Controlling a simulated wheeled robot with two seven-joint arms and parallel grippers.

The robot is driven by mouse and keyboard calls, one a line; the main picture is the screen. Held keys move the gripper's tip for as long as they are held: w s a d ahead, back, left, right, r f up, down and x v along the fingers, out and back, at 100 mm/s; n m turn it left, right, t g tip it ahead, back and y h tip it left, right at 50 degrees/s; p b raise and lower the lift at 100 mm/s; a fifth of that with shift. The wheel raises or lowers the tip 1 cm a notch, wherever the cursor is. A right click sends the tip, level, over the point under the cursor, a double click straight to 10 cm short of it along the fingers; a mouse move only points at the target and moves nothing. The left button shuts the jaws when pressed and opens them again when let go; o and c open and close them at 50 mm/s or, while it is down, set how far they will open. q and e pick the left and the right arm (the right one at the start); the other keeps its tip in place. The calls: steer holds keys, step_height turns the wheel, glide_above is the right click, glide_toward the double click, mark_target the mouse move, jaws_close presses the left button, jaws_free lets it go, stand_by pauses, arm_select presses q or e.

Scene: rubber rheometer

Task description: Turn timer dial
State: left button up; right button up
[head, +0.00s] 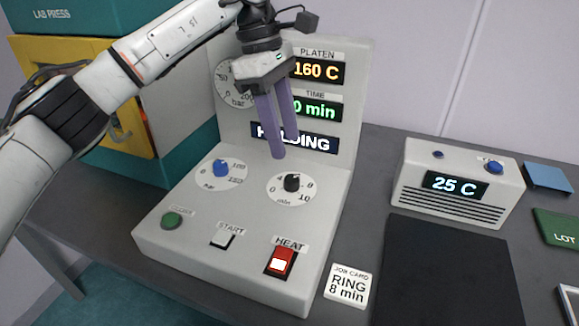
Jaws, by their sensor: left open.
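The timer dial is a black knob (291,183) on a white scale marked 0, 8, 10 and min, on the sloped front of the white control panel (188,256). The green time display (316,107) ends in "0 min"; its left part is hidden by my gripper. My left gripper (284,148) has two purple fingers pointing down, above and slightly left of the black knob and apart from it. It is open and holds nothing. It partly covers the "HOLDING" display (318,142). My right gripper is not in view.
A blue bar knob (221,168) sits left of the timer dial. Below are a green button (172,220), a START switch (223,238) and a lit red HEAT switch (280,262). A job card (347,287) reads "RING 8 min". A "25 C" unit (457,184) and black mat (445,275) lie right.

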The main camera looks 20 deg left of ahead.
mark_target(292, 178)
arm_select(q)
steer(key=f+n+t, duration=0.1)
steer(key=f+n, duration=0.2)
steer(key=n, duration=0.1)
steer(key=f+n+t+p, duration=0.1)
steer(key=f+n+t, duration=0.1)
steer(key=n, duration=0.3)
steer(key=d+f+n+t+y+p, duration=0.1)
steer(key=f+n, duration=0.3)
steer(key=shift+s+d+n+t, duration=0.1)
steer(key=shift+s+n+t, duration=0.05)
steer(key=shift+n+t, duration=0.15)
steer(key=shift+c, duration=0.2)
